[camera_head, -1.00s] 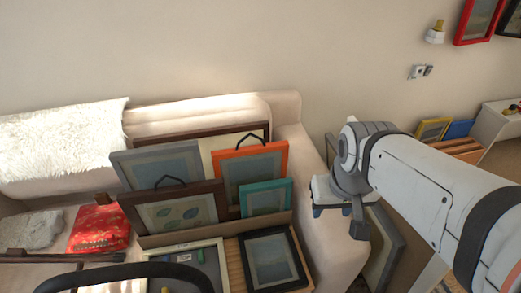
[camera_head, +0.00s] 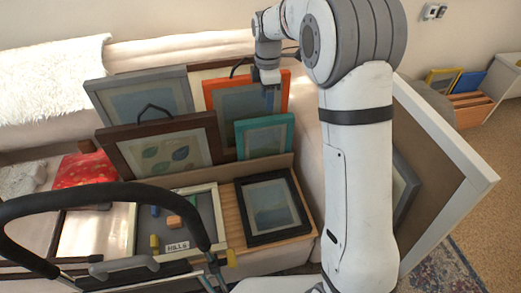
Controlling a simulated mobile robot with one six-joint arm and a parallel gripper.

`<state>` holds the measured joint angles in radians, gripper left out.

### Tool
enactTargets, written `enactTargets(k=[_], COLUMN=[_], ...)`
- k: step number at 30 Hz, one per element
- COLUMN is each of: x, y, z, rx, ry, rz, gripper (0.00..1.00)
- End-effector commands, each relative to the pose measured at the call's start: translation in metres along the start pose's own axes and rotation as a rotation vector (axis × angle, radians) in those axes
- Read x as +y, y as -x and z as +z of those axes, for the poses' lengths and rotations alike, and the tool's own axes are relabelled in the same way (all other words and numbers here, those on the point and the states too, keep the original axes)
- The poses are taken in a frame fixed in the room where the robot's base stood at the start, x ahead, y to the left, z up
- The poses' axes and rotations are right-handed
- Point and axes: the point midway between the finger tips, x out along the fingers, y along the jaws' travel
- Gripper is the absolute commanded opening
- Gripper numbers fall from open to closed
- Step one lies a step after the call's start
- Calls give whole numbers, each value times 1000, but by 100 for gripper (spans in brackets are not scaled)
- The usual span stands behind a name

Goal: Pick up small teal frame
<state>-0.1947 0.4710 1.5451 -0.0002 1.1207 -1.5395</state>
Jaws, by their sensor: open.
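The small teal frame (camera_head: 265,139) stands upright in the wooden crate, in front of the orange frame (camera_head: 228,98) and to the right of the dark brown frame with leaf shapes (camera_head: 166,150). It surrounds a blue-grey picture. My gripper (camera_head: 269,98) points down just above the teal frame's top edge, in front of the orange frame. It is open and holds nothing. My arm comes down the right side of the view. The gap between the gripper's tips is hard to make out.
A grey frame (camera_head: 142,100) stands behind the brown one. A black frame (camera_head: 269,206) and a cream-edged board (camera_head: 186,232) with small blocks lie in front. A black handle bar (camera_head: 112,190) crosses the lower left. A large white-edged panel (camera_head: 440,135) leans at right.

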Motion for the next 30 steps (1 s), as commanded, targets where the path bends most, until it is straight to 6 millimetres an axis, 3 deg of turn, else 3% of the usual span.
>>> enactTargets(k=[12,20,30], x=[6,7,11], y=[-65,-81,-126], z=[-3,-2,-2], rx=[0,0,0], ry=[43,40,39], rz=[-7,-5,-6], gripper=[51,51,51])
